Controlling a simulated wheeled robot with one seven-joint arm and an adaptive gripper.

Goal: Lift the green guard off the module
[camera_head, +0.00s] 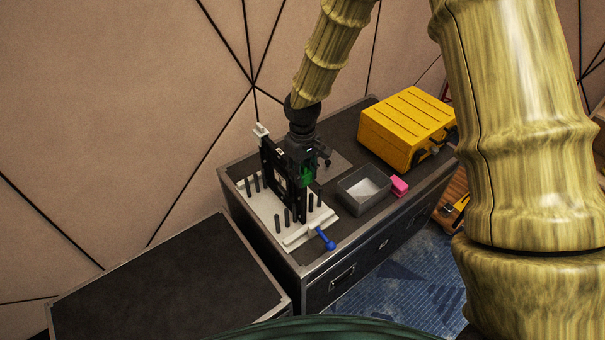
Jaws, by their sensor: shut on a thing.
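My gripper (306,162) is at the end of my arm, pointing down beside the upper right part of the module. The module (278,178) is a black upright frame standing in a white fixture (295,238) with several black pegs. A small green part, the guard (307,174), shows at my gripper's fingers, against the module's right side. My gripper is shut on it. The fingers hide much of the guard, and I cannot tell whether it touches the module or is apart from it. A blue handle (325,239) sticks out at the fixture's front.
A grey open tray (364,189) and a pink block (399,186) lie right of the fixture on the dark case (350,232). A yellow box (406,127) stands behind them. A lower black case (170,285) at the left has a clear top.

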